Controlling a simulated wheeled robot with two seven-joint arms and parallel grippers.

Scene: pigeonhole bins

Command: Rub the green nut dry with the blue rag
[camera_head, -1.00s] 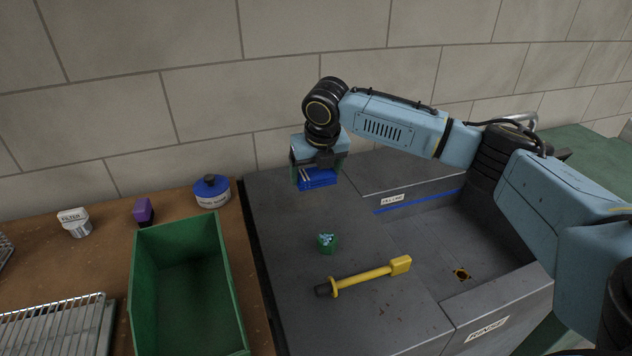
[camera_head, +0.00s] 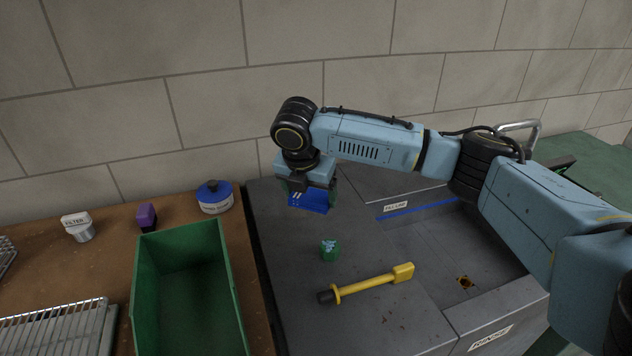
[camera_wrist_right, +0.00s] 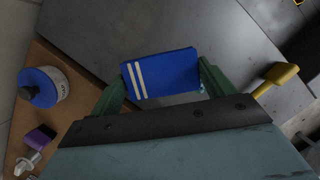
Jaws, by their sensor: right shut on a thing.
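The green nut (camera_head: 329,250) stands on the grey metal surface, with light blue patches on its top. My right gripper (camera_head: 309,198) is shut on the blue rag (camera_head: 310,204), a folded cloth with white stripes, and holds it above the surface, behind and a little left of the nut. In the right wrist view the rag (camera_wrist_right: 165,74) sits between the two green fingers (camera_wrist_right: 160,82). There the nut is mostly hidden behind the rag and a finger. My left gripper is not in view.
A yellow tool (camera_head: 370,284) lies in front of the nut. A green bin (camera_head: 229,280), a blue-lidded pot (camera_head: 214,197), a purple object (camera_head: 147,216) and a filter (camera_head: 77,226) stand on the brown bench at left. A sunken basin (camera_head: 450,250) lies right.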

